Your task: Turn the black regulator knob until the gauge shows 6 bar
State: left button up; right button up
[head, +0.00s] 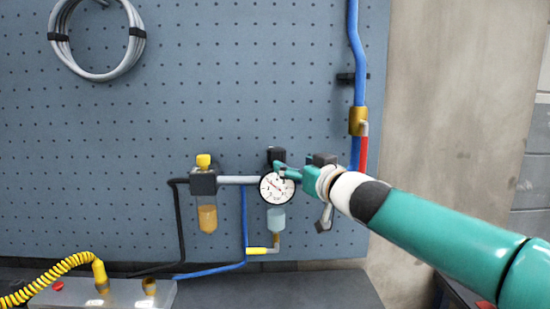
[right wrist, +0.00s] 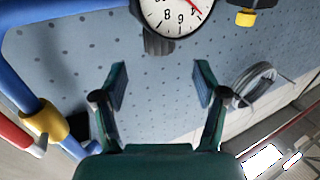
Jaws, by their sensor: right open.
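The black regulator knob (head: 276,154) sits above the round white gauge (head: 277,188) on the pegboard. In the right wrist view the scene is upside down. There the dark knob (right wrist: 158,41) hangs just under the gauge (right wrist: 172,14), which is cut by the top edge. The gauge's red needle lies near the 4, on the side away from the 6; its exact reading I cannot tell. My right gripper (head: 285,171) is close by the knob in the head view. In the wrist view its fingers (right wrist: 160,86) are apart and empty, with the knob ahead of their gap. My left gripper is out of view.
A yellow-topped filter (head: 206,190) stands left of the gauge, joined by a grey pipe. A blue hose (head: 357,60) with a brass fitting (head: 358,121) runs down at the right. A coiled grey hose (head: 97,75) hangs upper left. A yellow coiled hose (head: 45,278) is lower left.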

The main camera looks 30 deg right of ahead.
aim_at(280, 157)
jog(key=w, duration=0.3)
jog(key=w+d+p, duration=0.1)
jog(key=w, duration=0.2)
jog(key=w+p, duration=0.1)
jog(key=w, duration=0.3)
jog(key=shift+d, duration=0.15)
